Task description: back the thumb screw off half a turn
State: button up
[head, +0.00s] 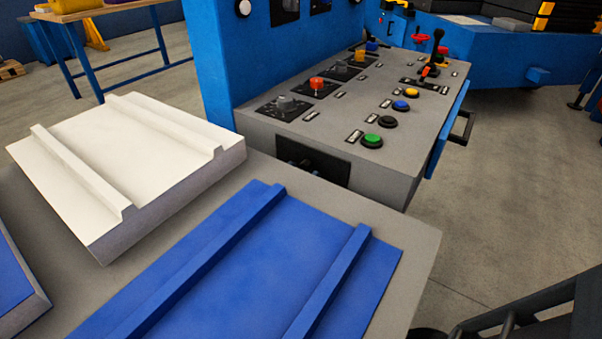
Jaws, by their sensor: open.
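I cannot make out a thumb screw in the head view. The grey control console (330,130) holds several small controls, among them a grey knob (285,104) on a black plate at its near left and a red-topped knob (317,84) behind it. An orange knob (359,57) and a blue knob (372,45) sit farther back. Which of these, if any, is the screw I cannot tell. My gripper is not recognisable in this view. Dark parts (535,312) cut off at the lower right corner may belong to my arm.
A white ribbed panel (125,165) and a blue ribbed panel (245,275) lie on a grey surface in front. The console also bears a green button (373,140), a blue button (401,106), a yellow button (411,93) and a black lever (437,50). Floor right of it is open.

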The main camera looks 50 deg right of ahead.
jog(key=shift+d+r, duration=0.2)
grip_shut()
jog(key=shift+n, duration=0.3)
